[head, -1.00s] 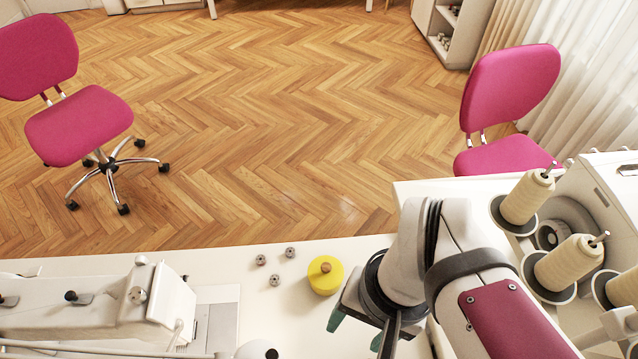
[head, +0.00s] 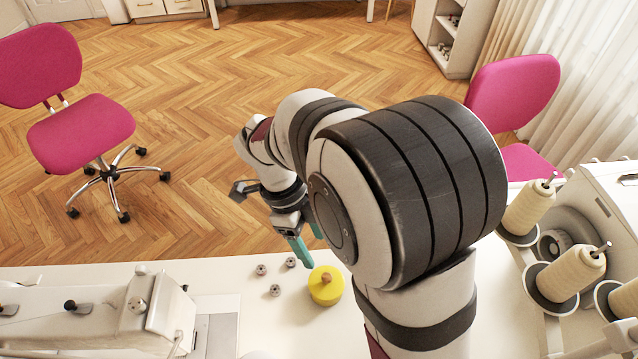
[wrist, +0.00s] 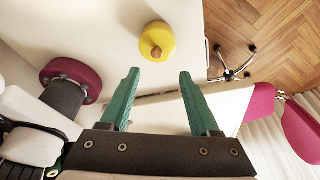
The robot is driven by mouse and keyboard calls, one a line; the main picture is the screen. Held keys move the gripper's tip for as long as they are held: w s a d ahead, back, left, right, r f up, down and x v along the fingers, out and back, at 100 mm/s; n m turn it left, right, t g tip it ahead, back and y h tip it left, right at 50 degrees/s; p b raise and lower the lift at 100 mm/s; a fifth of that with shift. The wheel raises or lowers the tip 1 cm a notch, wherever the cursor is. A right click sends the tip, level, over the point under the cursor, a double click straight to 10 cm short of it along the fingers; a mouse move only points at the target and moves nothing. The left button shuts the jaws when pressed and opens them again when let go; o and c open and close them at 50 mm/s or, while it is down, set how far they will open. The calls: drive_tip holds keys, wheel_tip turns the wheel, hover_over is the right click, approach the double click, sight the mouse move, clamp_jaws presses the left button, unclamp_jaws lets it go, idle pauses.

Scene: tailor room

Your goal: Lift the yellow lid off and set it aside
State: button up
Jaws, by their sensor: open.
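The yellow lid (head: 326,289) with a brown knob sits on the white table near its far edge. It also shows in the wrist view (wrist: 157,42), top centre, beyond my fingertips. What lies under the lid is hard to make out. My gripper (head: 307,250) has green fingers and is just beyond and left of the lid in the head view, apart from it. In the wrist view my gripper (wrist: 159,75) is open, with nothing between the fingers.
Several small metal bobbins (head: 275,290) lie left of the lid. A white sewing machine (head: 100,312) stands at the left. Another machine with cream thread spools (head: 565,274) stands at the right. Pink chairs (head: 82,130) stand on the wooden floor beyond the table.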

sight(326, 276)
drive_tip(key=x, duration=1)
drive_tip(key=shift+s+a+f, duration=0.1)
drive_tip(key=shift+s+f, duration=0.05)
drive_tip(key=shift+s, duration=0.2)
clamp_jaws()
